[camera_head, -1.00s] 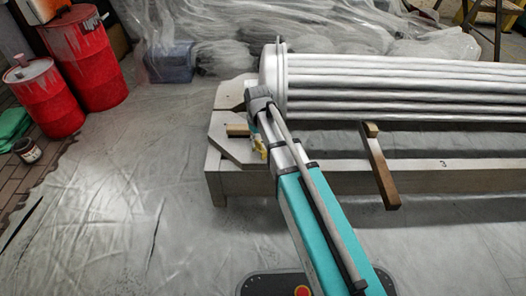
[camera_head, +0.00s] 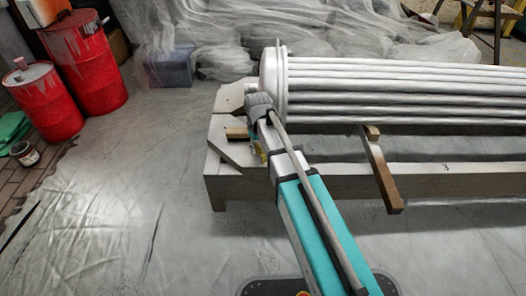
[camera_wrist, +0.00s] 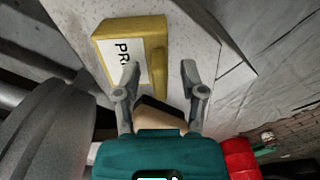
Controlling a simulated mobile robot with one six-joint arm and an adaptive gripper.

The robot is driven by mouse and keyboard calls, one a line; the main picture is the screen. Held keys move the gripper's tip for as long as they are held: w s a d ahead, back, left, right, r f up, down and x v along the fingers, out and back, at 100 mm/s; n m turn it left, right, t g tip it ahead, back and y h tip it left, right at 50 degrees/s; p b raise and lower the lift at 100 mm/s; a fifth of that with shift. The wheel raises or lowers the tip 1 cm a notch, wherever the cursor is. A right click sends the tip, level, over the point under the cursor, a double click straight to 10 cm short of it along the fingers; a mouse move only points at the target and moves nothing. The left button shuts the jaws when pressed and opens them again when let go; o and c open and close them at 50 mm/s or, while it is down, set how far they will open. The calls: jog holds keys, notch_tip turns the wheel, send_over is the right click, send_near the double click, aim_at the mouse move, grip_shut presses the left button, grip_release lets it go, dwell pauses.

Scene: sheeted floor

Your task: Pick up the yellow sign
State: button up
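The yellow sign (camera_wrist: 158,28) shows in the wrist view, a thick yellow block with a white face and dark letters, partly cut off by my left finger. It rests on a pale speckled surface. My gripper (camera_wrist: 160,77) is open. Its left finger overlaps the white face and its right finger is beyond the sign's right edge, so the near end of the sign lies between the fingertips. I cannot tell whether they touch it. In the head view, a bit of yellow shows beside my arm; most of that spot is hidden.
A pale wooden frame (camera_head: 222,185) carries a large ribbed white cylinder (camera_head: 400,92). A wooden bar (camera_head: 381,175) leans on the frame, and a small wood block (camera_head: 236,133) lies on it. Red drums (camera_head: 88,60) stand at the far left. The sheeted floor (camera_head: 110,210) at left is clear.

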grip_shut()
jog(key=shift+r, duration=0.15)
jog(key=shift+r+p, duration=0.95)
jog(key=shift+p, duration=0.15)
jog(key=s+d+r+p, duration=0.3)
jog(key=s+r+p, duration=0.7)
jog(key=s, duration=0.3)
jog(key=shift+s+d+r+p, duration=0.15)
jog(key=shift+s+r+p, duration=0.2)
jog(key=shift+r+p, duration=0.05)
